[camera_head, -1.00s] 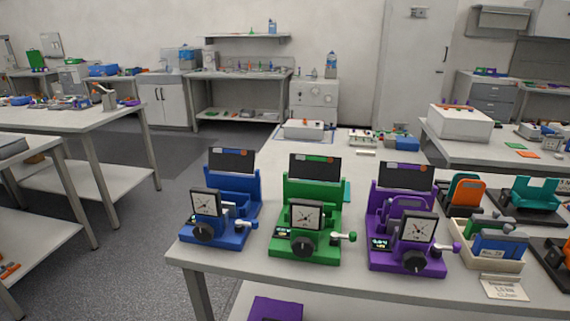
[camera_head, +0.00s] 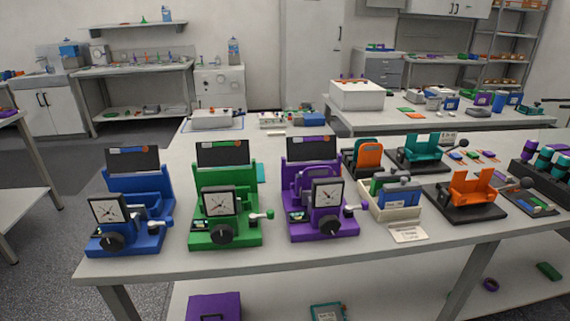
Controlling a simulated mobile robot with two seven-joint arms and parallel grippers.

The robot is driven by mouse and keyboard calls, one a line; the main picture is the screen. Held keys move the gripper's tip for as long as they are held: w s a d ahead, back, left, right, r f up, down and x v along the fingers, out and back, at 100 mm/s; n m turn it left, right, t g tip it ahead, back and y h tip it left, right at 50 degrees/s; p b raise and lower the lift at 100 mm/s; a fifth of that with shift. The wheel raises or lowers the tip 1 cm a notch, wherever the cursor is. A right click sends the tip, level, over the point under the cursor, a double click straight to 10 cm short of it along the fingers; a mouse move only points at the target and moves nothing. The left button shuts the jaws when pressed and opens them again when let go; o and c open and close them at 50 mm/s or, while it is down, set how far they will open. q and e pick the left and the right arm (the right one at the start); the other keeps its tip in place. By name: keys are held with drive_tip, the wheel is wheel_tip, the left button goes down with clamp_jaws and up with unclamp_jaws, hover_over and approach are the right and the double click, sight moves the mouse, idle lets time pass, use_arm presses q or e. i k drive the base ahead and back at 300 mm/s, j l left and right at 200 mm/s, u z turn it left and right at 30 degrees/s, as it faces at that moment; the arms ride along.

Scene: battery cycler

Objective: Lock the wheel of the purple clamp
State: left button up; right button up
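The purple clamp (camera_head: 295,212) stands on the front table, right of the green clamp (camera_head: 205,234). It has a dark panel (camera_head: 311,149) at its back and a white square dial (camera_head: 327,194) at its front. I cannot tell the wheel's lock state. Neither of my grippers is in view.
A blue clamp (camera_head: 124,242) stands left of the green one. Right of the purple clamp are a cream tray (camera_head: 398,213) with blocks, a white label card (camera_head: 408,234), and orange (camera_head: 474,190) and teal (camera_head: 421,147) holders.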

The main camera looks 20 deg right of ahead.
sight(365, 205)
drive_tip(key=z, duration=1.2)
